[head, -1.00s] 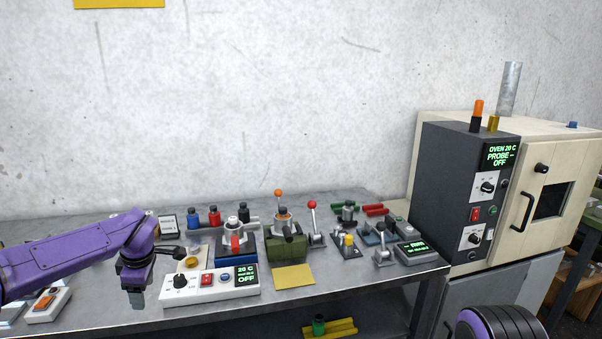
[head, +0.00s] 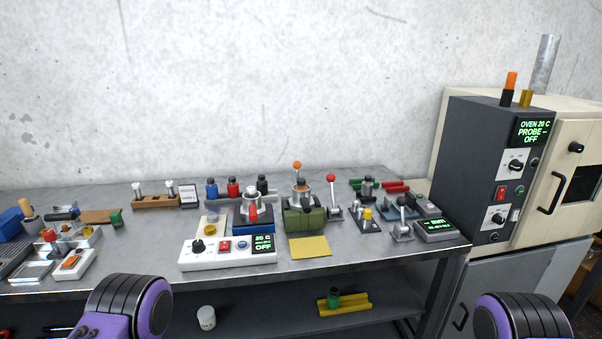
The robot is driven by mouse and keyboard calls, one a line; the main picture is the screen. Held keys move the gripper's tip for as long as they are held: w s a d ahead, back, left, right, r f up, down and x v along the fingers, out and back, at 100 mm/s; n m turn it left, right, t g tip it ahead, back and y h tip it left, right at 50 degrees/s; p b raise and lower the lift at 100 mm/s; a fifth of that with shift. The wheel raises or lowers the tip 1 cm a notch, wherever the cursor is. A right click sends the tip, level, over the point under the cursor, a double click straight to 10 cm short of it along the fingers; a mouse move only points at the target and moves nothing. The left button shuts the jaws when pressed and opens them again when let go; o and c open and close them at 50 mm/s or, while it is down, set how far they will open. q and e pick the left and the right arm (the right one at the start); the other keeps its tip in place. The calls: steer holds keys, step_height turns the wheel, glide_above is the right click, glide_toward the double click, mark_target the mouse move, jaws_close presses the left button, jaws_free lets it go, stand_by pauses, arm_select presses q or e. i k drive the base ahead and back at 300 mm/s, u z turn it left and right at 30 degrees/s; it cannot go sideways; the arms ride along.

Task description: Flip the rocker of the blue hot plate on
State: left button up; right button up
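The blue hot plate (head: 240,226) stands on the bench near the middle of the head view, with a metal vessel with a red part (head: 252,212) on top. Its white control box (head: 215,262) is in front. The box carries a black knob (head: 197,246), a red rocker (head: 225,246), a blue button (head: 243,245) and a green-lit display (head: 262,243) reading 20 C and OFF. The rocker's tilt is too small to tell. Neither gripper is in view; only rounded purple and black parts of my arms show along the bottom edge.
A yellow sheet (head: 310,247) and a green device (head: 302,219) are right of the hot plate. Blue, red and black bottles (head: 233,188) stand behind it. A white switch box (head: 73,265) is at left. An oven (head: 480,170) stands at right. The bench front is clear.

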mark_target(224, 246)
steer(key=k, duration=1.35)
steer(key=u, duration=0.65)
steer(key=i, duration=1.75)
steer(key=z, duration=0.75)
